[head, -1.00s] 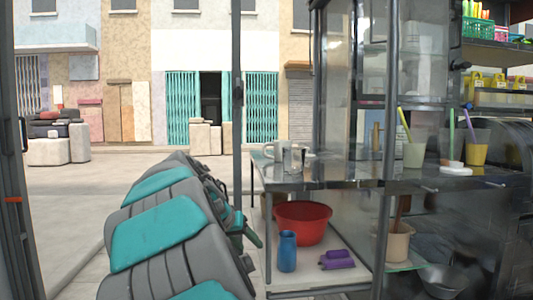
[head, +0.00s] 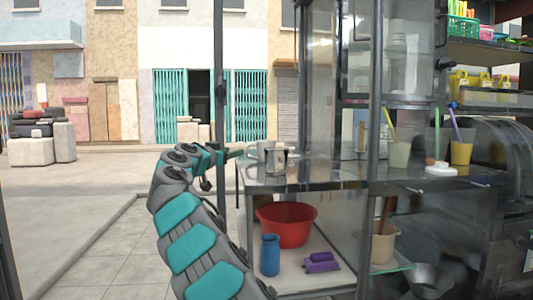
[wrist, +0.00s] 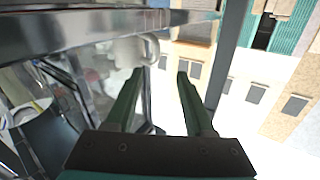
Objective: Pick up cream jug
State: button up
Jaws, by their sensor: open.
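Two pale vessels stand close together at the left end of the metal counter (head: 330,178). The nearer one, a pale jug (head: 276,160), partly overlaps a whitish mug (head: 255,149) behind it; I cannot tell for sure which is the cream jug. My gripper (head: 236,153) is just left of them at about counter height, small and partly lost against the background. In the wrist view its two green fingers (wrist: 159,76) are apart with nothing between them. A whitish jug-like shape (wrist: 136,48) shows there beyond the left fingertip, blurred and apart from it.
A grey upright post (head: 219,80) stands by my gripper, and another (head: 374,120) rises at the counter. A red basin (head: 287,225), blue bottle (head: 270,255) and purple item (head: 321,262) are on the lower shelf. Cups (head: 399,153) stand to the right. Open pavement lies left.

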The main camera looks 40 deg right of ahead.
aim_at(259, 151)
jog(key=p+x, duration=0.1)
jog(key=x, duration=0.2)
jog(key=p+x, duration=0.1)
jog(key=x, duration=0.1)
jog(key=shift+s+d+f+p, duration=0.15)
jog(key=shift+s+d+p, duration=0.15)
jog(key=shift+d, duration=0.2)
jog(key=shift+p+x, duration=0.4)
jog(key=shift+x, duration=0.5)
jog(key=shift+f, duration=0.1)
grip_shut()
dwell(0.5)
